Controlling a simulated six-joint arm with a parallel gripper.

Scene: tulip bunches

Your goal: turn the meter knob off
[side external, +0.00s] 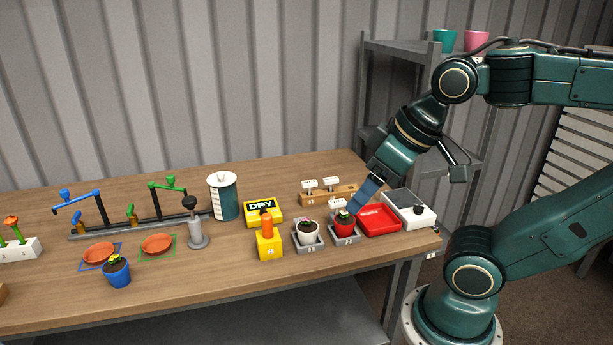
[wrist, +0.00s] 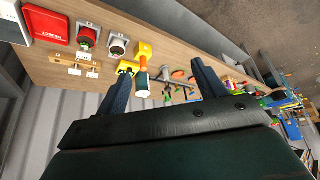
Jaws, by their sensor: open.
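A yellow meter (side external: 263,212) with a screen reading "DRY" sits mid-table; it is partly visible in the wrist view (wrist: 127,67). A yellow block (side external: 269,246) with an upright orange piece (side external: 267,224) stands in front of it. I cannot tell which of these carries the meter knob.
A red pot (side external: 344,227) and a white pot (side external: 307,234) stand on grey bases beside a red tray (side external: 380,218). White-topped pieces on a wooden stand (side external: 337,195) are behind. A green-white cylinder (side external: 224,196) and grey stamp-like tool (side external: 197,236) stand left.

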